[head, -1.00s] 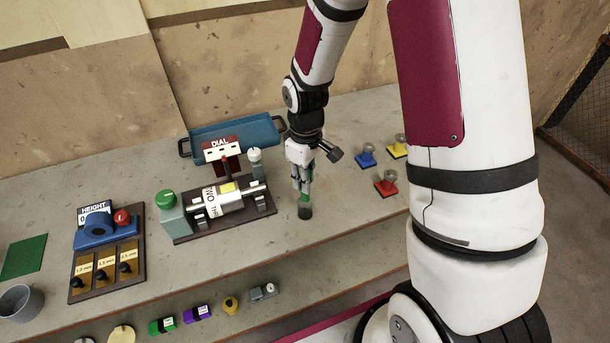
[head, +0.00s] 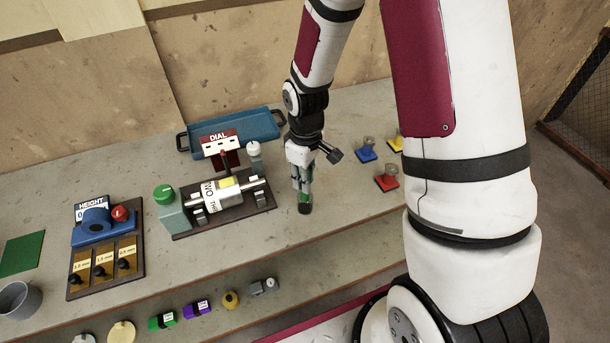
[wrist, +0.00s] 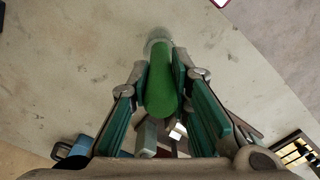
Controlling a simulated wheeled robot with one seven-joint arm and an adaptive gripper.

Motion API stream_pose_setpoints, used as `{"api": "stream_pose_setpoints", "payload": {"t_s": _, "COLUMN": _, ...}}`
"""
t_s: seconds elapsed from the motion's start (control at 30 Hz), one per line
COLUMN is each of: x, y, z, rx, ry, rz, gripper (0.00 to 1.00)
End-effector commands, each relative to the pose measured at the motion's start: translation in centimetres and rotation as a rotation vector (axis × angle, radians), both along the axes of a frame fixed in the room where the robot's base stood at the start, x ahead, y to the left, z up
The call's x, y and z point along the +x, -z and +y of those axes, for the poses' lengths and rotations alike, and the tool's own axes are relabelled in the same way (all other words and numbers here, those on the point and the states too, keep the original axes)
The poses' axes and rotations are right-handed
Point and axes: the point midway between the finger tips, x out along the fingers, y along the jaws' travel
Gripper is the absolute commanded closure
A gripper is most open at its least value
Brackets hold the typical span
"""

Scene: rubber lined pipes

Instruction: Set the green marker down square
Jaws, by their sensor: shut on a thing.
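The green marker (head: 304,197) is between the fingers of my gripper (head: 303,180), over the front right part of the bench. It looks about upright, with a dark lower end close to the bench top; I cannot tell whether it touches. In the wrist view the marker (wrist: 162,82) is a green rod with a pale, grey far end. The fingers of my gripper (wrist: 160,85) stand on both sides of it, shut on it.
A dial fixture (head: 222,195) stands left of my gripper. A blue tray (head: 235,133) lies behind. Red (head: 387,182), blue (head: 366,152) and yellow (head: 395,143) stamp-like pieces are to the right. The bench's front edge (head: 330,230) is near.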

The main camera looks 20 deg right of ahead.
Motion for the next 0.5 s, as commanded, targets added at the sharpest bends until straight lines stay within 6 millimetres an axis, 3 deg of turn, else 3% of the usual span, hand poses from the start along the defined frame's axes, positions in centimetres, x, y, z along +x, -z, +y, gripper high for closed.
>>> {"api": "stream_pose_setpoints", "payload": {"t_s": 0.5, "x": 0.0, "y": 1.2, "z": 0.0, "rx": 0.0, "ry": 0.0, "rz": 0.0, "gripper": 1.0}}
